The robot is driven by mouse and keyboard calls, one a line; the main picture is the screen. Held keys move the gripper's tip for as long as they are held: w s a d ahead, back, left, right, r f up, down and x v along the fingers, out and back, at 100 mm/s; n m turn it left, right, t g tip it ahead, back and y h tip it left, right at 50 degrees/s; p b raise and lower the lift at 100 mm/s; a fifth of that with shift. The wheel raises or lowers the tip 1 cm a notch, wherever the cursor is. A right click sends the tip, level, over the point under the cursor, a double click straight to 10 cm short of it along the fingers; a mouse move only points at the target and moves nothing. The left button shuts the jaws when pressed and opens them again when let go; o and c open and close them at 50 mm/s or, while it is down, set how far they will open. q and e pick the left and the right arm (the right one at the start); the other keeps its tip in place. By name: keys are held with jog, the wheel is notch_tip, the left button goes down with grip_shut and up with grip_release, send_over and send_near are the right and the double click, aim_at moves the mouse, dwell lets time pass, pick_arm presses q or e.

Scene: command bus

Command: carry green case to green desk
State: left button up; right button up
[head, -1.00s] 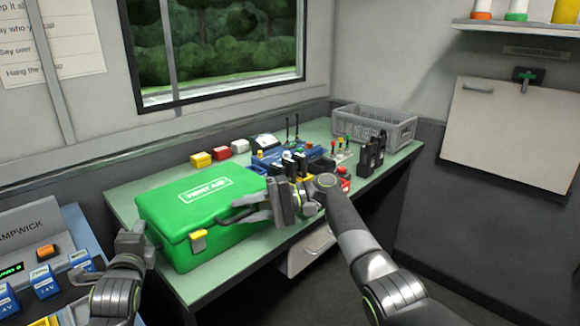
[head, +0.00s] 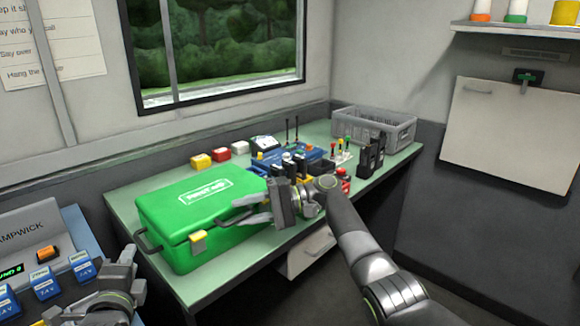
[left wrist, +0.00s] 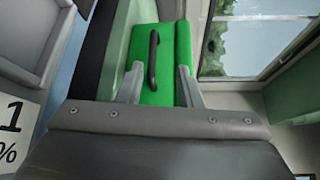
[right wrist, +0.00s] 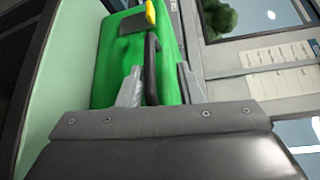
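The green first-aid case (head: 205,215) lies flat on the green desk (head: 190,290), at its near left end. It has a dark handle at each end and yellow latches. My right gripper (head: 246,210) is at the case's right-hand handle. In the right wrist view that handle (right wrist: 151,65) runs between the spread fingers, closer to the left one. My left gripper (head: 108,288) is apart from the case, below and left of its left handle (head: 146,241). In the left wrist view the left handle (left wrist: 153,60) appears beyond the open, empty fingers.
A blue console (head: 75,225) with several blue units stands left of the desk. A grey crate (head: 370,125) is at the desk's far end.

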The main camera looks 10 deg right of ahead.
jog(key=shift+d, duration=0.2)
pick_arm(q)
jog(key=s, duration=0.2)
jog(key=shift+s+d+r, duration=0.1)
jog(key=shift+s+r, duration=0.05)
jog(key=shift+s, duration=0.15)
pick_arm(e)
jog(key=d+r, duration=0.1)
jog(key=d, duration=1)
jog(key=shift+w+d+r, duration=0.2)
jog(key=shift+w+d, duration=0.1)
